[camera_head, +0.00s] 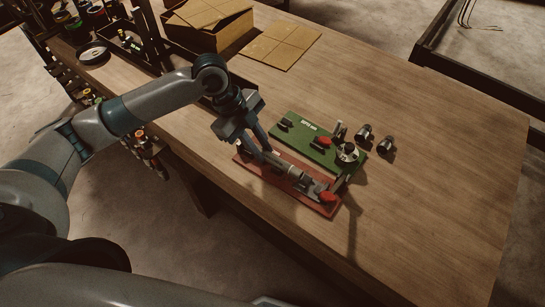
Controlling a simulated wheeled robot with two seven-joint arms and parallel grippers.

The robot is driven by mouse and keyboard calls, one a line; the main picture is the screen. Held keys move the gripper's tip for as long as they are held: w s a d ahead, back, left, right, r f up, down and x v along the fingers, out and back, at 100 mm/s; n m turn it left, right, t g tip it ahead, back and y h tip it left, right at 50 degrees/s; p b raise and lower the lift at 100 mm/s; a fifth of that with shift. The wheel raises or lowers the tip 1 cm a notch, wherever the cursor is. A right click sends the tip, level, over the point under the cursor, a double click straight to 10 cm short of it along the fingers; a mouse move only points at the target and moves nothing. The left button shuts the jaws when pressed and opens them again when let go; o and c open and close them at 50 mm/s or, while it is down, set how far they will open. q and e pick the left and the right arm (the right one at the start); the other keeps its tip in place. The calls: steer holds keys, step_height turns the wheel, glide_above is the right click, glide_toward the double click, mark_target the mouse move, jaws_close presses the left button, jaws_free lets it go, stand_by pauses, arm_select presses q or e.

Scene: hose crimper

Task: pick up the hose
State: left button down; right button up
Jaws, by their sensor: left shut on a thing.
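My left gripper (264,152) reaches down over the red board (325,208) near the table's front edge. It is shut on the hose (280,163), a grey, narrow cylinder lying above the red board, mostly hidden by the fingers. The hose's right end runs toward a metal fitting or clamp (308,184) with a red knob (327,197); I cannot tell if they touch. A green board (290,137) behind carries another red knob and a round metal part (347,152). My right gripper is not in view.
Two small metal fittings (365,132) (388,145) stand right of the green board. A cardboard box (215,25) and a flat cardboard sheet (282,45) are at the back. Dark tool racks stand back left. The wooden table (440,190) is clear at right.

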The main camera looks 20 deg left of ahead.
mark_target(263, 153)
arm_select(q)
steer(key=shift+r, duration=0.1)
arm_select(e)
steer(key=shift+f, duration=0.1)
arm_select(q)
steer(key=shift+r+b, duration=0.4)
steer(key=shift+r, duration=0.1)
steer(key=r+b, duration=0.1)
steer(key=r, duration=0.2)
steer(key=shift+s+d+r+b, duration=0.1)
steer(key=shift+s+d+b, duration=0.05)
steer(key=shift+d+b, duration=0.25)
steer(key=s+d+r+b, duration=0.2)
steer(key=s+d+r, duration=0.3)
steer(key=d, duration=0.4)
steer(key=shift+s+r+b, duration=0.3)
steer(key=shift+r+b, duration=0.05)
steer(key=shift+r, duration=0.5)
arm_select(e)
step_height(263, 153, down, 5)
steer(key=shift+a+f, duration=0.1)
arm_select(q)
steer(key=shift+d, duration=0.1)
